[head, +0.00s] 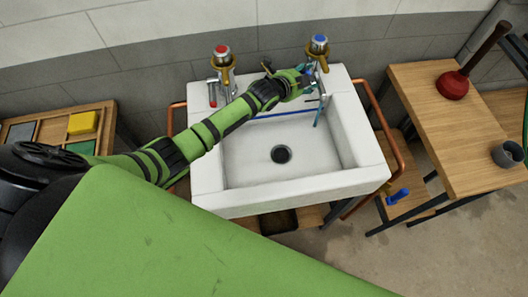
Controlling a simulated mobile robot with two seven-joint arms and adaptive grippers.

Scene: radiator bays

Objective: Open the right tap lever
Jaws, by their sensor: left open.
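The right tap (319,46) has a blue cap on a chrome and brass body and stands at the back right of the white sink (208,178). My left gripper (315,88) reaches across the back of the sink to just in front of this tap. It is open, its fingers close below the tap's body. The right tap's lever is small and partly covered by the gripper, so I cannot tell its angle or whether it is touched. My right gripper is not in view.
The left tap (222,62), with a red cap, stands at the back left, beside my forearm. Copper pipes (392,130) flank the sink. A wooden bench (440,125) at right bears a red plunger (453,85) and a grey cup (507,154). A yellow sponge (83,123) lies at left.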

